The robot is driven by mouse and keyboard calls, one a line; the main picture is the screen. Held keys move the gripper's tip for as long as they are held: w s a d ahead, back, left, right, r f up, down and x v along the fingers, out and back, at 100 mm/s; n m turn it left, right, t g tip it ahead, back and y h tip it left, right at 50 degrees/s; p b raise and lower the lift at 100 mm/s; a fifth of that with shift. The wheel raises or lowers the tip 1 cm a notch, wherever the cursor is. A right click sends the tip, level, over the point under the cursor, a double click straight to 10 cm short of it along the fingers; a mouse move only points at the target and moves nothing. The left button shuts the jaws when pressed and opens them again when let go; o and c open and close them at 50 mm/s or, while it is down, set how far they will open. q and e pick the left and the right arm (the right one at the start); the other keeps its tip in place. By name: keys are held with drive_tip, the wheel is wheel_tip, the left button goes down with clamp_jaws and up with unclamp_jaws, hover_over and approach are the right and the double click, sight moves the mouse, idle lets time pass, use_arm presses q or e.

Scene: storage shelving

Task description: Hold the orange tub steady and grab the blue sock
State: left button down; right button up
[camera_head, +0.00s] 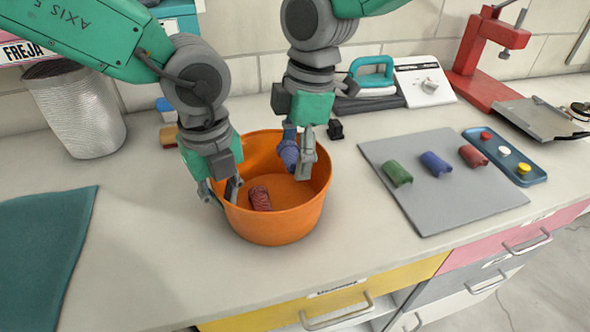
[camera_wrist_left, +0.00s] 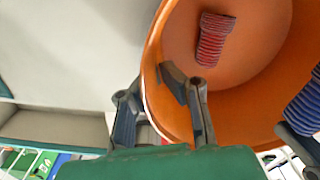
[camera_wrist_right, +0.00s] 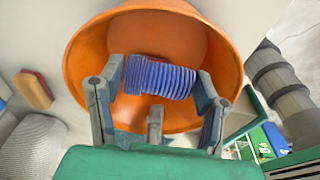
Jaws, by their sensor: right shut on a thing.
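The orange tub (camera_head: 275,230) stands upright on the counter. My left gripper (camera_head: 222,192) is at its left rim, one finger inside the wall and one outside; the left wrist view shows a gap between the fingers with the rim between them. My right gripper (camera_head: 298,160) is shut on a ribbed blue rolled sock (camera_head: 288,153), held at the tub's opening, above its floor. The sock also shows between the fingers in the right wrist view (camera_wrist_right: 158,77). A red rolled sock (camera_head: 260,198) lies on the tub's floor.
A grey mat (camera_head: 440,205) on the right carries green (camera_head: 397,173), blue (camera_head: 435,164) and red (camera_head: 473,156) rolls. A small blue tray (camera_head: 540,175) lies beyond it. A ribbed grey bin (camera_head: 75,110) stands at left. The front counter is clear.

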use_arm(q)
drive_tip(key=c, duration=1.6)
unclamp_jaws()
drive_tip(key=shift+c, duration=0.2)
drive_tip(key=shift+r, duration=0.1)
